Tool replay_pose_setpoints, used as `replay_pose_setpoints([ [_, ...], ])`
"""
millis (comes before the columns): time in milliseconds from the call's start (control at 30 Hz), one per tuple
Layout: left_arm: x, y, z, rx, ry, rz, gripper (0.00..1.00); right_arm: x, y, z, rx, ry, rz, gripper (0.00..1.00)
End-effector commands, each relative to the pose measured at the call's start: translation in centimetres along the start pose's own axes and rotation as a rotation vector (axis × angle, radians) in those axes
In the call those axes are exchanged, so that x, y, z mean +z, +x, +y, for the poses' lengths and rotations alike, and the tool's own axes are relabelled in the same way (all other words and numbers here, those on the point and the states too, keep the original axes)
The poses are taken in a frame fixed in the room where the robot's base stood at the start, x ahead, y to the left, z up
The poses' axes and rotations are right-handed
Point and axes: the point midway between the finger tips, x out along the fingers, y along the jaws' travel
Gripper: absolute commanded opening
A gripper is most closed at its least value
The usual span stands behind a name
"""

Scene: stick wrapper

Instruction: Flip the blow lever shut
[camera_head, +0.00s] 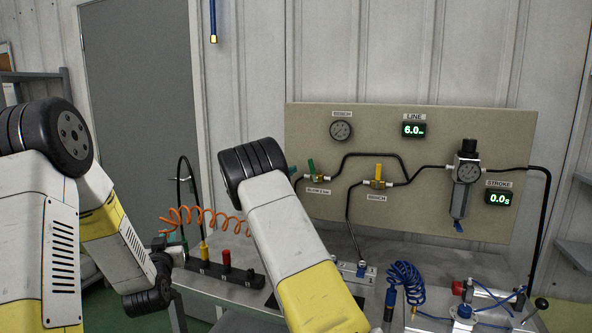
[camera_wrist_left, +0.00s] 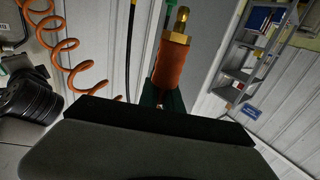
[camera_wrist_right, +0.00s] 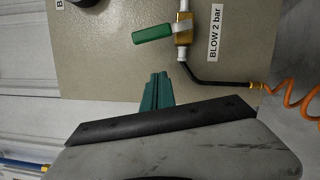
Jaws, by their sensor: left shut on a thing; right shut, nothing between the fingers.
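The blow lever is a green handle (camera_head: 311,166) on a brass valve at the left of the tan board. In the right wrist view the green lever (camera_wrist_right: 153,34) stands across the pipe line, beside its "BLOW 2 bar" label (camera_wrist_right: 215,32). My right gripper (camera_wrist_right: 155,80) is shut and empty, with its green fingertips a little apart from the lever. In the head view my right arm hides most of that gripper. My left gripper (camera_wrist_left: 160,98) is shut on an orange-brown cylinder (camera_wrist_left: 171,62) with a brass tip.
A yellow-levered valve (camera_head: 378,173) sits right of the blow valve on the board (camera_head: 440,130). An orange coiled hose (camera_head: 205,215) hangs left of my right arm. The bench bears a black rack (camera_head: 215,271) and a blue coiled hose (camera_head: 406,280).

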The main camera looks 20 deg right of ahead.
Motion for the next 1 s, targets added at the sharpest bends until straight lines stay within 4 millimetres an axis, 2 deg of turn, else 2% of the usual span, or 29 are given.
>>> replay_pose_setpoints([
  [33,0.0,0.0,0.0,0.0,0.0,0.0,0.0,-0.2,-1.6,0.1,-0.001,0.0,0.005,0.0],
  [200,0.0,0.0,0.0,0.0,0.0,0.0,0.0,0.0,-5.5,0.1,-0.001,-0.001,0.004,0.0],
  [400,0.0,0.0,0.0,0.0,0.0,0.0,0.0,0.0,-8.7,0.1,0.0,0.0,0.002,0.0],
  [600,0.0,0.0,0.0,0.0,0.0,0.0,0.0,0.1,-9.8,0.0,0.0,0.0,0.001,0.0],
  [900,0.0,0.0,0.0,0.0,0.0,0.0,0.0,0.1,-9.9,0.0,-0.001,0.0,0.0,0.0],
  [1000,0.2,0.0,0.0,0.0,0.0,0.0,0.0,0.8,-9.7,-0.1,-0.021,0.009,-0.009,0.0],
])
